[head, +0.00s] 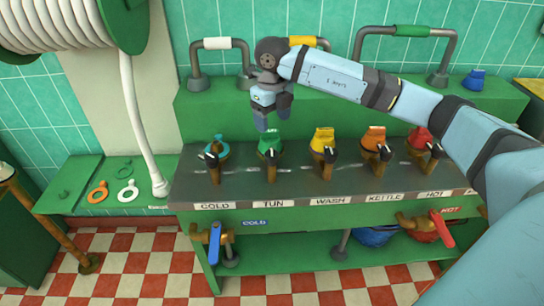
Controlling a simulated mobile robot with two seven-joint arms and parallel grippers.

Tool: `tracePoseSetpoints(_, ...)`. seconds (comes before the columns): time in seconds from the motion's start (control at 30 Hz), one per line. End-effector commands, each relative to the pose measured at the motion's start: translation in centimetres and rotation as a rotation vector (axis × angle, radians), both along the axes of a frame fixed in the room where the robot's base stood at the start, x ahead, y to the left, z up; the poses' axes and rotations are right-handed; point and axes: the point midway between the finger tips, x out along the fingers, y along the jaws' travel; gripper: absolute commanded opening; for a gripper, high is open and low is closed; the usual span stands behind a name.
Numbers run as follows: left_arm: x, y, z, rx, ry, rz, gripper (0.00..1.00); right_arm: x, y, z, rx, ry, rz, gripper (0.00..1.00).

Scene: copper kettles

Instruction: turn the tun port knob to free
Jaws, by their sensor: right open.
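The tun port knob (270,143) is green with a black handle on its front, and sits on the dark panel behind the white "TUN" label (273,204). A small light marking shows on its top, too small to read surely. My right gripper (273,115) points down just above and behind the green knob in the picture. Its fingers are apart, with nothing seen between them. It appears clear of the knob, though the exact gap is hard to tell. My left gripper is not in view.
Neighbouring knobs are the teal cold (216,149), yellow wash (322,140), orange kettle (375,138) and red hot (419,138). Pipe handles with white (217,43), yellow (303,41) and green (413,31) grips stand behind. A blue lever (215,243) and red lever (442,229) are below.

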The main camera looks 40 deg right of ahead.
Motion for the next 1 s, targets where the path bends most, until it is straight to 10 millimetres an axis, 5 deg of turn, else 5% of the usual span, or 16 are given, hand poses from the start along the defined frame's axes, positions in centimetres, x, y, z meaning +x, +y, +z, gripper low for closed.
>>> tracePoseSetpoints(0.5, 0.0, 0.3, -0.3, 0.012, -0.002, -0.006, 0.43, -0.1, 0.1, -10.3, 0.005, 0.003, 0.003, 0.69)
tracePoseSetpoints(1.0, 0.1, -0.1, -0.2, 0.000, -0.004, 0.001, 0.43, -0.1, 0.1, -12.2, 0.005, 0.001, 0.003, 0.69)
